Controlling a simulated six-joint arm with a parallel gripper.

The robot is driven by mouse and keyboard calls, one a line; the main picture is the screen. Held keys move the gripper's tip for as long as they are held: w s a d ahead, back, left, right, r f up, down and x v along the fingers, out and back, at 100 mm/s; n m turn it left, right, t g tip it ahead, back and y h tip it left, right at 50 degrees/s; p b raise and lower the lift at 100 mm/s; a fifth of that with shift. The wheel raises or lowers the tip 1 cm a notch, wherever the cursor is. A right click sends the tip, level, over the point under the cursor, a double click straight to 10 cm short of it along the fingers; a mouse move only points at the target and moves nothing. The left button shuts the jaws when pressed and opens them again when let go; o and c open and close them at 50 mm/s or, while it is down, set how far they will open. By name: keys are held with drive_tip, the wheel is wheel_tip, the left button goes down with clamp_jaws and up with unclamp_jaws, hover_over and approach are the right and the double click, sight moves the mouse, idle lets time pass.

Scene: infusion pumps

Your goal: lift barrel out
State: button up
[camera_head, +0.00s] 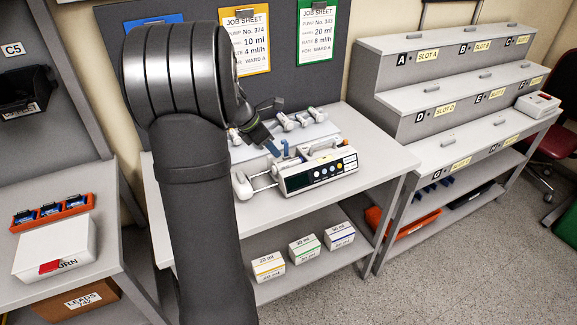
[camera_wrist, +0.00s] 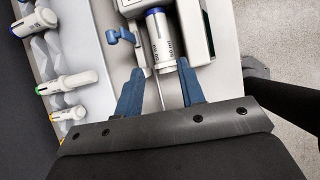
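The syringe barrel (camera_wrist: 163,42), white with dark print and a blue band, lies in the infusion pump (camera_wrist: 196,25) in the wrist view. The pump (camera_head: 318,172) sits on the table in the head view, with a dark screen and coloured buttons. A blue lever (camera_wrist: 122,36) stands beside the barrel. My gripper (camera_wrist: 161,70) is open, its blue fingers either side of the barrel's near end. A gap shows on the left; whether the right finger touches is unclear. In the head view my gripper (camera_head: 270,145) is over the pump, partly hidden by my arm.
Several syringes with coloured bands, including a green-banded one (camera_wrist: 65,82), lie on a rack left in the wrist view. Boxes (camera_head: 305,247) stand on the shelf below. A stepped slot rack (camera_head: 440,100) is at right. A white box (camera_head: 55,248) is at left.

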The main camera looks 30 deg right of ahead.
sight(284, 163)
drive_tip(key=x, duration=0.4)
drive_tip(key=shift+f, duration=0.1)
drive_tip(key=x, duration=0.5)
drive_tip(key=shift+s+a+f, duration=0.1)
drive_tip(key=shift+a+f, duration=0.05)
drive_tip(key=shift+f, duration=0.1)
drive_tip(key=c, duration=0.4)
